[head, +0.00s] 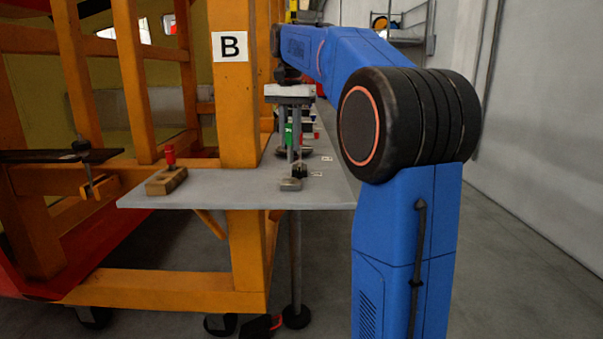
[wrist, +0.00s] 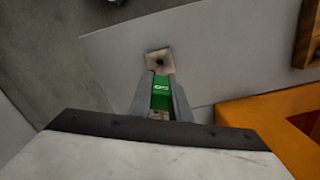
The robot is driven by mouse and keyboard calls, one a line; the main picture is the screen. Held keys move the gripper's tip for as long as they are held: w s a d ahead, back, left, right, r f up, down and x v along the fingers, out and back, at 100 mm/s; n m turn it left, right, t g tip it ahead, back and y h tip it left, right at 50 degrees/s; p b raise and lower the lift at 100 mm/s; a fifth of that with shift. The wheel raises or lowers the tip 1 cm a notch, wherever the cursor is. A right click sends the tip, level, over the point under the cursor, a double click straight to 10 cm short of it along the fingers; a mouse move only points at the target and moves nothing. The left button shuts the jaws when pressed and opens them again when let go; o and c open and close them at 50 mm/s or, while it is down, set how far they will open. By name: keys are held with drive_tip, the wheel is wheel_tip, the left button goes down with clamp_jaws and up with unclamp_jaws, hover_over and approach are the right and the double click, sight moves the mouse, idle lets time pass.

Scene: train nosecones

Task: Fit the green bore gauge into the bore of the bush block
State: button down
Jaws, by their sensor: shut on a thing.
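My gripper (wrist: 161,84) is shut on the green bore gauge (wrist: 161,99), which sits between the two grey fingers in the wrist view. The bush block (wrist: 150,56) is a small pale square with a dark round bore, just beyond the fingertips in that view. The gauge appears apart from the bore; its lower end is hidden. In the head view my gripper (head: 293,153) points down over the grey table, with some green (head: 288,137) showing at the fingers. A small grey block (head: 290,184), likely the bush block, lies nearer the front edge.
The grey tabletop (head: 225,194) is mostly bare at front. A wooden block with a red-topped piece (head: 168,178) stands at left. An orange post marked B (head: 235,120) rises beside the table. A small black object (head: 299,171) stands near the grey block.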

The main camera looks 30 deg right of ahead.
sight(290, 163)
drive_tip(key=shift+f, duration=3.55)
drive_tip(key=shift+f, duration=0.1)
drive_tip(key=c, duration=1.6)
unclamp_jaws()
drive_tip(key=shift+c, duration=0.2)
wheel_tip(290, 163, up, 12)
drive_tip(key=shift+r, duration=0.1)
